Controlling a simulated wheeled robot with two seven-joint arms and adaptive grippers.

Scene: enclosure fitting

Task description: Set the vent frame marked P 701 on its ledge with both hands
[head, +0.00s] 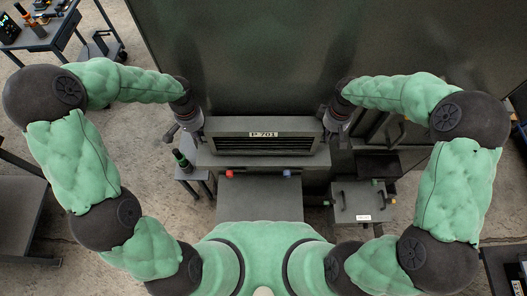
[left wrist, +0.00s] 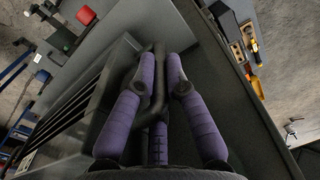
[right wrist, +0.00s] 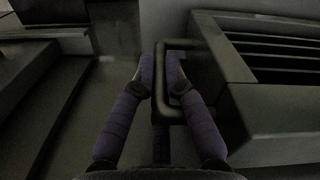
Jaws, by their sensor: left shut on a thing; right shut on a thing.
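The vent frame (head: 262,135) is a dark grey slatted box with a "P 701" label on its top edge, in the middle of the head view. It also shows in the left wrist view (left wrist: 88,105) and the right wrist view (right wrist: 270,65). My left gripper (left wrist: 160,75) has its purple fingers shut on the frame's dark bar handle at its left end. My right gripper (right wrist: 160,75) is shut on the matching handle at the right end. The frame looks about level. A grey ledge (head: 215,160) shows below it; whether they touch cannot be told.
A large dark cabinet (head: 260,60) stands behind the frame. A grey surface (head: 260,200) with a red and a blue knob lies in front. A labelled grey box with a handle (head: 360,203) is at the right. A tool cart (head: 45,30) stands at the far left.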

